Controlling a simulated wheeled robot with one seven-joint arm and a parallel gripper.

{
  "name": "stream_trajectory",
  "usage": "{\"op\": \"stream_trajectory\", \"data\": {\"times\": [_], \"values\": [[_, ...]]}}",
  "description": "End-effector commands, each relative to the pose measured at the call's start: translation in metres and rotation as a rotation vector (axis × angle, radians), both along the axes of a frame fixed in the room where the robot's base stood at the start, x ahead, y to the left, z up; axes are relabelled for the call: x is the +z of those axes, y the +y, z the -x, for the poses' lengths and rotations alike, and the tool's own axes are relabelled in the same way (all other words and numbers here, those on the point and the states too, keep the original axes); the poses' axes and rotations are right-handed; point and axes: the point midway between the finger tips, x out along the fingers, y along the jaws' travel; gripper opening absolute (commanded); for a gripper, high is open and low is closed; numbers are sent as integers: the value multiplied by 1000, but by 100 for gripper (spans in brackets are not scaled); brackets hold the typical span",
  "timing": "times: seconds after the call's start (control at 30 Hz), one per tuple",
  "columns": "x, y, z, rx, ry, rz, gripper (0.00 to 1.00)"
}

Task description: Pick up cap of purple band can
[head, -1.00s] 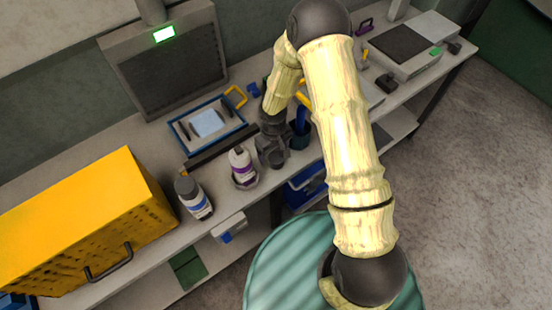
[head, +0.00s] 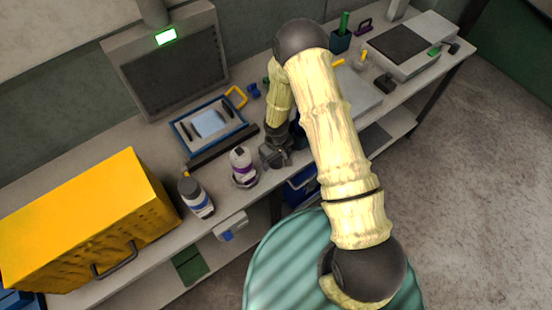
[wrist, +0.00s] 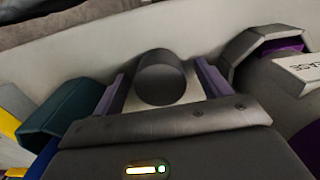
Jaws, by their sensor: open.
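The purple band can (head: 241,166) stands upright on the bench, white with a purple band and a pale top. My gripper (head: 276,153) is just right of it, low over the bench. In the wrist view my gripper (wrist: 163,88) is open, with a purple-edged finger on each side of a dark grey round cap (wrist: 160,76). The cap looks to lie between the fingers; I cannot tell whether they touch it. A labelled can with purple on it (wrist: 297,68) shows at the right edge of the wrist view.
A dark bar (head: 222,148) and a blue-rimmed tray (head: 207,126) lie behind. A yellow cabinet (head: 90,222) fills the left. A dark teal block (wrist: 75,112) is close left in the wrist view.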

Motion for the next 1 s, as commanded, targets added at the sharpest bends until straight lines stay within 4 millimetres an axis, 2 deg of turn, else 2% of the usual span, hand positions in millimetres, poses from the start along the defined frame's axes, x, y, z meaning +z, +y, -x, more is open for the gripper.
{"op": "stream_trajectory", "data": {"times": [0.27,0.5,0.57,0.83,1.0], "values": [[0,0,0,0,0,0,74],[0,0,0,0,0,0,29],[0,0,0,0,0,0,26],[2,0,0,-1,0,0,26],[15,0,-1,-2,-2,-2,26]]}}
